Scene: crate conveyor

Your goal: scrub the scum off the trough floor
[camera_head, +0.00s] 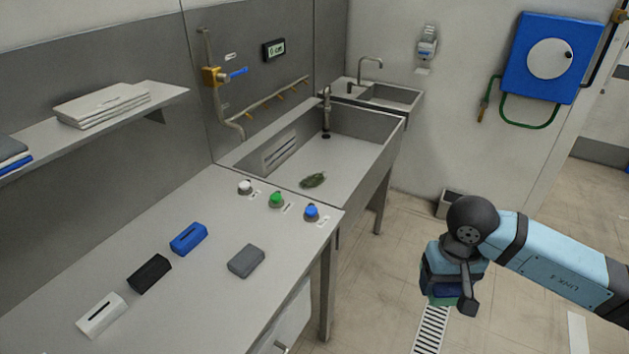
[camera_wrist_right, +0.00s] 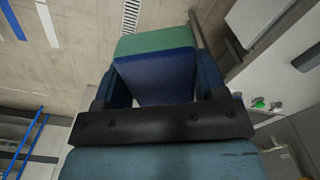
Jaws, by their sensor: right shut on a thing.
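The grey trough (camera_head: 372,172) stands behind the counter at the upper middle of the head view. A dark green clump of scum (camera_head: 313,180) lies on its floor, near the counter end. My right gripper (camera_head: 452,290) is to the right of the trough, out over the floor. It is shut on a blue and green scrubbing block (camera_wrist_right: 155,72), which shows between the fingers in the right wrist view, green face outward. In the head view the block is partly hidden by the gripper. The block is well apart from the scum. My left gripper is not in view.
The counter (camera_head: 215,285) holds blue (camera_head: 188,238), black (camera_head: 149,273), white (camera_head: 101,315) and grey (camera_head: 246,261) blocks. Knobs with white, green (camera_head: 276,199) and blue tops line its far edge. A tap (camera_head: 326,110) rises at the trough's back. A blue hose reel (camera_head: 552,58) hangs right.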

